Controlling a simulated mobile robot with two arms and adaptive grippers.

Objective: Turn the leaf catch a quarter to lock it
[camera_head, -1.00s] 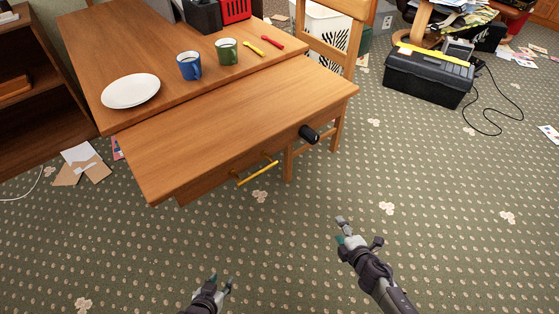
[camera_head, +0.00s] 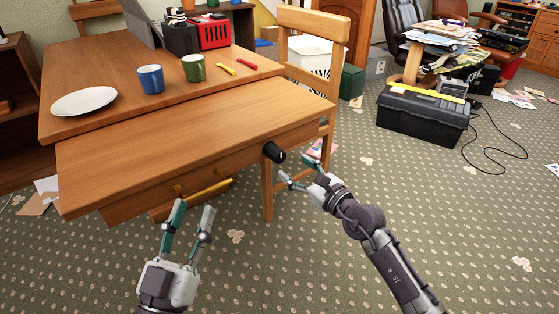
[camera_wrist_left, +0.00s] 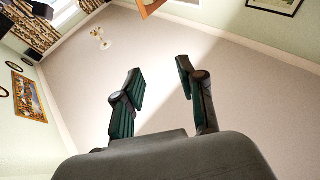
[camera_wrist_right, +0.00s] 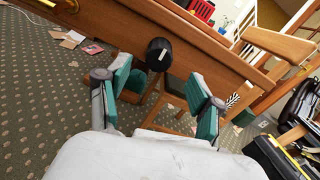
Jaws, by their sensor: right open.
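The leaf catch is a black knob (camera_head: 274,152) on the front edge of the raised wooden table leaf (camera_head: 190,130), near its right end. In the right wrist view the black knob (camera_wrist_right: 158,54) shows ahead, between the fingers, with a pale mark on its face. My right gripper (camera_head: 298,173) is open, just below and right of the knob and apart from it. My left gripper (camera_head: 193,212) is open and empty, in front of the yellow bar (camera_head: 210,192) under the leaf. In the left wrist view its fingers (camera_wrist_left: 160,85) are spread with nothing between them.
A wooden chair (camera_head: 310,22) stands close behind the knob. A black toolbox (camera_head: 422,117) sits at the right. Carpet in front is clear.

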